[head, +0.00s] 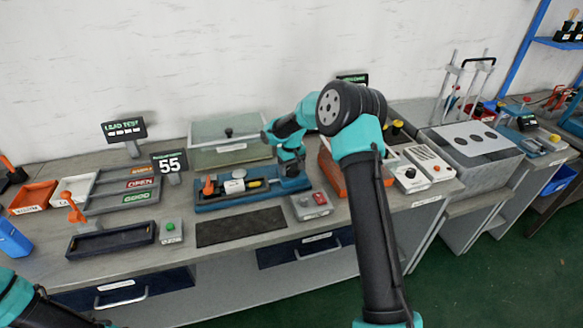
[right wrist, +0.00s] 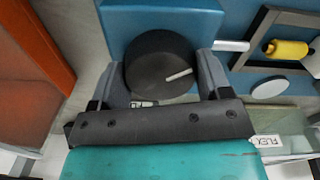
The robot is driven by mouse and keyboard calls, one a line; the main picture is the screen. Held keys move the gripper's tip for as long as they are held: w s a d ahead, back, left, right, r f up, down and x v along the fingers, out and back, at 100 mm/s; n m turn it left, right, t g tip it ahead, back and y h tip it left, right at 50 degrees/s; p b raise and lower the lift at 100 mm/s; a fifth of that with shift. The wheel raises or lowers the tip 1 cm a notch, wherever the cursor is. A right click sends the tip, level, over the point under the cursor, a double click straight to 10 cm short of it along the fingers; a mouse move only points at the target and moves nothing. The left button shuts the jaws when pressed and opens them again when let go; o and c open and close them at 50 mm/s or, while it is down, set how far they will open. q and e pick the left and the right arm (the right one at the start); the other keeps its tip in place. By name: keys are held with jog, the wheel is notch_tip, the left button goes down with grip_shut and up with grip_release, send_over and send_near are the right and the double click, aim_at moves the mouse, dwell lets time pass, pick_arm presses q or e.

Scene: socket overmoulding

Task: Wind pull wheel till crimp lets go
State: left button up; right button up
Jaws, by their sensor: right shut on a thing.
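The blue pull tester (head: 215,203) stands on the bench in the head view, with a white cylinder and a yellow part (head: 255,184) on it. Its pull wheel (right wrist: 150,58) is a black round knob with a white mark line pointing to the right and slightly up in the right wrist view. My right gripper (right wrist: 163,75) is shut on the wheel, one finger on each side. In the head view my right gripper (head: 291,160) is at the tester's right end and hides the wheel. The display (head: 170,163) behind the tester reads 55. My left gripper is out of frame.
A dark mat (head: 240,227) lies clear in front of the tester. A box with red and grey buttons (head: 311,206) stands to its right front, an orange bin (head: 335,176) to the right. A glass-lidded case (head: 225,142) stands behind.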

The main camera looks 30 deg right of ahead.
aim_at(292, 166)
jog(key=shift+m, duration=1.5)
jog(key=o, duration=0.9)
jog(key=shift+r, duration=0.15)
notch_tip(292, 166, up, 17)
jog(key=shift+r, duration=0.1)
